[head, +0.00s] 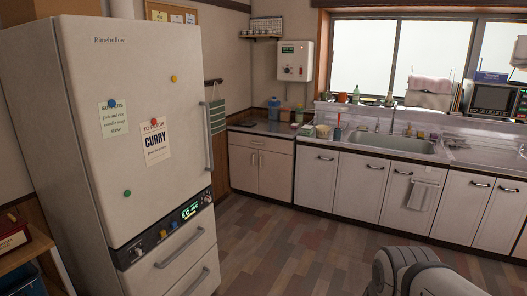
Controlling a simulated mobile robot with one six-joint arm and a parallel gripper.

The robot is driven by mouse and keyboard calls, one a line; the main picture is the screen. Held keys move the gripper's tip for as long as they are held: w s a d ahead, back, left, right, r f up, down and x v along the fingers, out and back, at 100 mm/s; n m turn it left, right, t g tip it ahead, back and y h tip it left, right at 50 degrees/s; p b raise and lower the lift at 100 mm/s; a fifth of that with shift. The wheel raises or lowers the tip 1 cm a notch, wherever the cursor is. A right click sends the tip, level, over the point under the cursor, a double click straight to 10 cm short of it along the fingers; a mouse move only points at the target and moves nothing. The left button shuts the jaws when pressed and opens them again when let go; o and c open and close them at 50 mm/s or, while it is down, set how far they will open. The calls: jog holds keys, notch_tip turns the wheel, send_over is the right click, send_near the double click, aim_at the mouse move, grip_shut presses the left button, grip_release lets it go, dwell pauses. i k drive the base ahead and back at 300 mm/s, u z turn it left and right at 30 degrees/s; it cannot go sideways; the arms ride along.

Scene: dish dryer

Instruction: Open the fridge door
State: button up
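The white fridge (142,150) stands at the left, with its tall upper door shut. A long vertical grey handle (208,136) runs down the right edge of that door. Several coloured magnets and two paper notes, one reading CURRY (155,143), are on the door. Below the door are a dark control strip (165,229) and drawers with slanted handles (181,246). A white and grey part of my arm shows at the bottom right, well apart from the fridge. My gripper is not in view.
Wooden floor (285,240) is clear between the fridge and the counter. White cabinets (335,187) with a sink (390,144) line the back wall. A wooden shelf (25,243) with a red box (12,235) stands left of the fridge.

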aim_at(135, 87)
jog(key=i, duration=2.45)
jog(key=u, duration=2.2)
